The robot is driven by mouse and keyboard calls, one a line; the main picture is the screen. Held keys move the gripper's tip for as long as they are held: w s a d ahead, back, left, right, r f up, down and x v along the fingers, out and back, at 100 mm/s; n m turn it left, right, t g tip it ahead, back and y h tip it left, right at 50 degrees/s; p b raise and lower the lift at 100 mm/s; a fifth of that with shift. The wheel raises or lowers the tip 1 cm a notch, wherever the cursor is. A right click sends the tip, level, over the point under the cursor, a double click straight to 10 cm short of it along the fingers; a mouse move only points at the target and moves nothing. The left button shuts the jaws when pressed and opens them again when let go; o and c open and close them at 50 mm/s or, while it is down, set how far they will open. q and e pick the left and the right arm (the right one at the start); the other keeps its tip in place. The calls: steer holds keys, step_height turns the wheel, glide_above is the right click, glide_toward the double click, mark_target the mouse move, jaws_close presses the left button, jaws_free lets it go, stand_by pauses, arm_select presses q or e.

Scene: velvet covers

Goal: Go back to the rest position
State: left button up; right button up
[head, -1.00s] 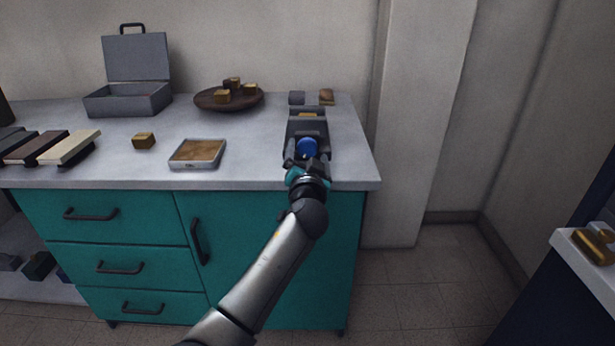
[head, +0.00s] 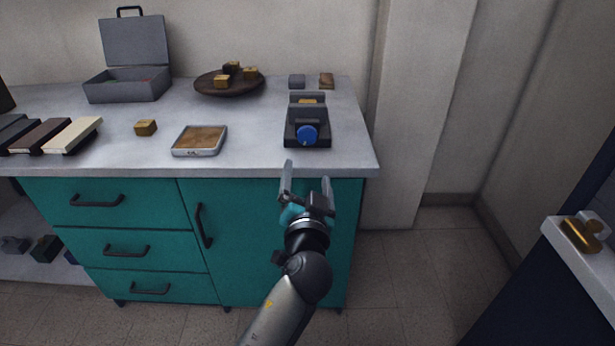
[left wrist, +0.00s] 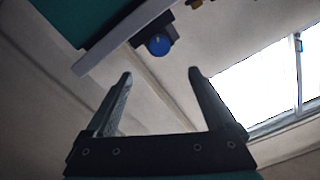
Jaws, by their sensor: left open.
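My left gripper (head: 307,180) is open and empty in the head view. It is in front of the counter's front edge, over the teal cabinet front. A dark grey device with a blue knob (head: 307,135) stands on the counter just beyond it, with a gap between them. In the left wrist view both fingers (left wrist: 160,82) are spread with nothing between them, and the blue knob (left wrist: 158,45) shows beyond, apart from the fingers. My right gripper is not in view.
The grey counter (head: 250,160) holds an open grey case (head: 128,85), a brown round dish (head: 212,88) with gold cubes, a framed tray (head: 200,140), a gold cube (head: 146,127) and several flat blocks (head: 72,135). A white ledge (head: 572,247) with a gold piece stands at the right. Floor between is clear.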

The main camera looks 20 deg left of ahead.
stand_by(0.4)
